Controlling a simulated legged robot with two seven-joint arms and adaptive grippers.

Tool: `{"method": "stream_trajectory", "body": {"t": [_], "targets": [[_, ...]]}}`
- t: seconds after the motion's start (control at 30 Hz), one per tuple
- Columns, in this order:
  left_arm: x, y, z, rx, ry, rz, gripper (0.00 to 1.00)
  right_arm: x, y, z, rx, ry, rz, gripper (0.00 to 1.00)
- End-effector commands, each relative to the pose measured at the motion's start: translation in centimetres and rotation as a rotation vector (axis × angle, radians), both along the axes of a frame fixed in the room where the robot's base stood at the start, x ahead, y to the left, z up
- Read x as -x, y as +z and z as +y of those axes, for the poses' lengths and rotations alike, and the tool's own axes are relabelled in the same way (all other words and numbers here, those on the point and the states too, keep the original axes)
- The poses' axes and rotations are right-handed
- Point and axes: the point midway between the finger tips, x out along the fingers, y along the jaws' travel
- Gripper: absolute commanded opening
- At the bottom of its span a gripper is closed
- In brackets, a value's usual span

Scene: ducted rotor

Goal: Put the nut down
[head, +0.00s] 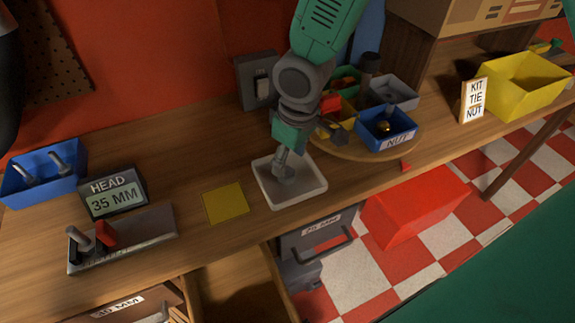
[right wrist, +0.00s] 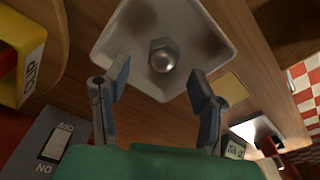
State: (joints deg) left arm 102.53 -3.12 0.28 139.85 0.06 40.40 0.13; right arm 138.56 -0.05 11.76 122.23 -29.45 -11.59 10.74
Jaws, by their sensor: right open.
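The nut (right wrist: 163,54), a silvery domed hex nut, lies in the shallow white tray (right wrist: 115,32) in the right wrist view. In the head view the tray (head: 313,196) stands near the bench's front edge, and my gripper hides the nut there. My right gripper (head: 284,172) points down over the tray. In the right wrist view its two fingers (right wrist: 158,82) are spread apart with nothing between them, and the nut lies beyond the tips, apart from them. My left gripper is not in view.
A round turntable (head: 350,150) with several bins, one a blue bin labelled NUT (head: 388,130), is close right of my gripper. A yellow square (head: 226,204) lies left of the tray. A HEAD 35 MM display (head: 115,196) and blue bolt bin (head: 45,172) are farther left.

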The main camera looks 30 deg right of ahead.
Motion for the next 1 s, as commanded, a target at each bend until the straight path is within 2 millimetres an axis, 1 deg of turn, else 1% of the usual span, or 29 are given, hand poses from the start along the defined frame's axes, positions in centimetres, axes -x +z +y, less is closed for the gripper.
{"method": "stream_trajectory", "body": {"t": [0.03, 0.2, 0.3, 0.4, 0.53, 1.0], "targets": [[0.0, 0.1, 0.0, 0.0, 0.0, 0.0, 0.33, 0.0, 1.4, 0.0, -0.003, 0.0, -0.006, 0.51], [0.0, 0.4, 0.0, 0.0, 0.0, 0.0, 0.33, 0.4, 4.8, -0.2, -0.002, 0.0, -0.004, 0.51], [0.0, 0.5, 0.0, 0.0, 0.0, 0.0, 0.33, 0.5, 6.3, -0.3, -0.003, 0.001, -0.003, 0.51], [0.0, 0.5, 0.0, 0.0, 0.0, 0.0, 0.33, 0.7, 7.3, -0.3, -0.002, 0.001, -0.001, 0.51], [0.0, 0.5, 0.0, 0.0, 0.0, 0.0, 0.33, 0.8, 7.8, -0.4, -0.001, 0.001, 0.0, 0.51], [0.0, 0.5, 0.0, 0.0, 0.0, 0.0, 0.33, 0.8, 7.8, -0.4, -0.001, 0.001, 0.0, 0.51]]}}
